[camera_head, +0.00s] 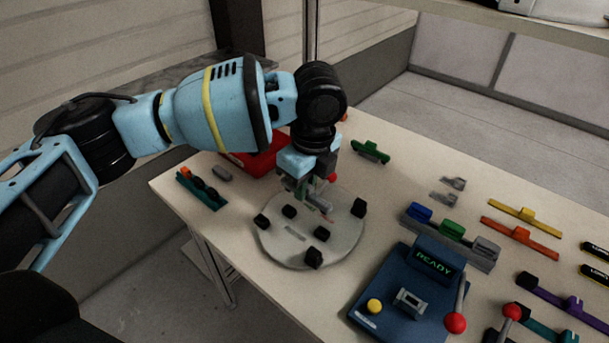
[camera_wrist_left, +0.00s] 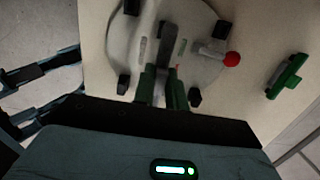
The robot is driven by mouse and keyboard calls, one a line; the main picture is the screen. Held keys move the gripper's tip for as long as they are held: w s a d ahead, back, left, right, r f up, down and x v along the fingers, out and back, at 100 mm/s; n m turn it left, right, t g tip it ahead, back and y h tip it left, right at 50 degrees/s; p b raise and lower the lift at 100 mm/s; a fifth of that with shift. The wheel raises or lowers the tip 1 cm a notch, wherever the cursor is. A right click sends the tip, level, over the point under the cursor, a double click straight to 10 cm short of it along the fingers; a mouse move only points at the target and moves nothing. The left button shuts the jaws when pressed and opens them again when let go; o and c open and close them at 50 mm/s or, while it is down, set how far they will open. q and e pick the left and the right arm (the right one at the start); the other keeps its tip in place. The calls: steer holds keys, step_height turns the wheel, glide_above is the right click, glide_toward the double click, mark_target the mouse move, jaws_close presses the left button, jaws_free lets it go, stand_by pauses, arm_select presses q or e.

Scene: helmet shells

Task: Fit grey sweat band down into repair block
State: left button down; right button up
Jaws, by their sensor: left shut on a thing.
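My left gripper (camera_head: 316,196) points down over a round pale plate (camera_head: 290,246) with several black posts and slots; it also shows in the wrist view (camera_wrist_left: 163,92). Its fingers are shut on a narrow dark grey piece (camera_wrist_left: 166,42), which seems to be the grey sweat band. The piece lies over the plate's middle in the wrist view. I cannot tell whether it touches the plate, and the gripper mostly hides it in the head view. No part is clearly marked as the repair block; the plate may carry it under the gripper. My right gripper is not in view.
A red-knobbed lever (camera_wrist_left: 232,59) stands close beside the gripper. A blue READY station (camera_head: 385,290) and a rack (camera_head: 450,243) with blue, green and grey pieces stand to the right. A red bin (camera_head: 262,160) is behind; a green piece (camera_head: 370,151) lies on the table.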

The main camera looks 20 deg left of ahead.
arm_select(q)
steer(key=shift+f, duration=2.2)
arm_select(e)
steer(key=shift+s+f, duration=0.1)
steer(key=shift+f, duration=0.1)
arm_select(q)
steer(key=shift+p, duration=1.6)
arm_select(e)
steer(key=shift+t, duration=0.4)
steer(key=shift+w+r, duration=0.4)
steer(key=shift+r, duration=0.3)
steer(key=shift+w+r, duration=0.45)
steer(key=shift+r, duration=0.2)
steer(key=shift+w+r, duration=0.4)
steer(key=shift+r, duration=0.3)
arm_select(q)
steer(key=shift+f, duration=1.15)
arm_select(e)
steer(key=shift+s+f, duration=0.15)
arm_select(q)
steer(key=c, duration=1.4)
jaws_free()
steer(key=shift+o, duration=0.3)
steer(key=r, duration=0.6)
steer(key=shift+s+d+r, duration=0.15)
steer(key=shift+d+r, duration=0.25)
steer(key=shift+r, duration=0.45)
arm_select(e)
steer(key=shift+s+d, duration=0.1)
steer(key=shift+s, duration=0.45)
